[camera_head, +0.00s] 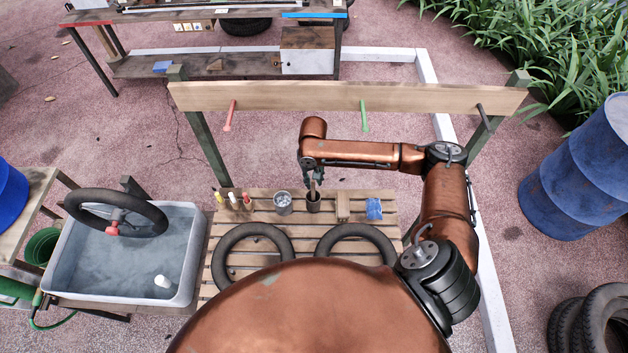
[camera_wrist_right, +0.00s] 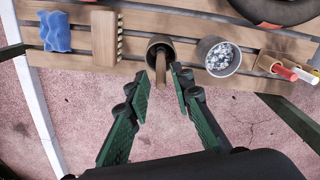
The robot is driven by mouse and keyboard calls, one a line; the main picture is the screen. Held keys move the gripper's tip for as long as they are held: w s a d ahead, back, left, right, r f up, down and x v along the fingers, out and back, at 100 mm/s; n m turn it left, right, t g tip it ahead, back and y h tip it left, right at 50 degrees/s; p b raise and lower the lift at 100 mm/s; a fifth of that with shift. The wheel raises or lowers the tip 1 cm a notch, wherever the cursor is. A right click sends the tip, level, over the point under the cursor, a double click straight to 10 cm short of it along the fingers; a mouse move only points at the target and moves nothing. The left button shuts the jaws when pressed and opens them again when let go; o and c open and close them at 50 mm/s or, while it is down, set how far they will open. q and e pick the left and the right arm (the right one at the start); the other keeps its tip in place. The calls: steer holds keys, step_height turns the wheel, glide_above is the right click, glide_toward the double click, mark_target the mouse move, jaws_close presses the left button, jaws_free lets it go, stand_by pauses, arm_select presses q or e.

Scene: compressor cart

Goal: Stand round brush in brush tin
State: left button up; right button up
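A dark brown tin (camera_head: 313,206), the brush tin by its look, stands on the slatted wooden bench. A wooden handle (camera_wrist_right: 160,70), likely that of the round brush, rises from its mouth in the right wrist view, where the tin (camera_wrist_right: 154,46) also shows. The brush head is hidden inside the tin. My right gripper (camera_wrist_right: 162,76) is open, its green-padded fingers on either side of the handle with gaps. In the head view the right gripper (camera_head: 312,180) hangs just over the tin. My left gripper is not in view.
A metal can (camera_wrist_right: 219,57) of grey bits stands beside the tin. A bristled block (camera_head: 343,207) and a blue sponge (camera_head: 374,209) lie on the other side. Tyres (camera_head: 252,252) lie in front. A wooden beam (camera_head: 300,97) spans behind; a water tub (camera_head: 75,285) is left.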

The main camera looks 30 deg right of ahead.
steer(key=shift+o, duration=1)
steer(key=shift+r, duration=0.15)
step_height(320, 180, up, 12)
stand_by(0.6)
